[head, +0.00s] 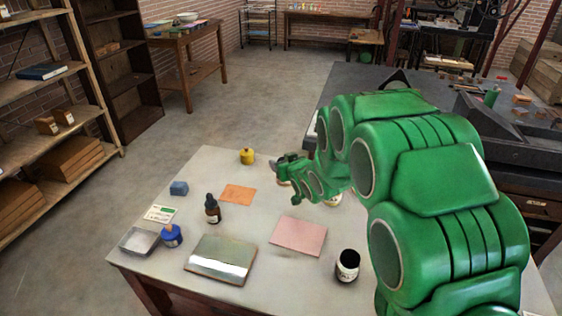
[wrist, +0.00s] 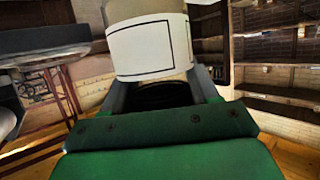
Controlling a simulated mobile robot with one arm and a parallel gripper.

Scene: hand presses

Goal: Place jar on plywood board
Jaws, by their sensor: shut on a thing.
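My gripper (head: 284,172) is over the far part of the table, mostly hidden by my green arm in the head view. In the wrist view my gripper (wrist: 163,92) is shut on a jar (wrist: 148,46) with a broad white label and a dark lower part. The jar is largely hidden in the head view. Two flat sheets could be the plywood board: a small orange-tan one (head: 238,193) left of my gripper, and a larger pinkish one (head: 298,236) nearer the front. I cannot tell which it is. Both are bare.
On the table (head: 262,284) stand a dropper bottle (head: 212,209), a blue container (head: 171,236), a metal tray (head: 139,241), a grey slab (head: 222,258), a dark labelled jar (head: 347,265), a blue block (head: 179,188) and a yellow pot (head: 247,156).

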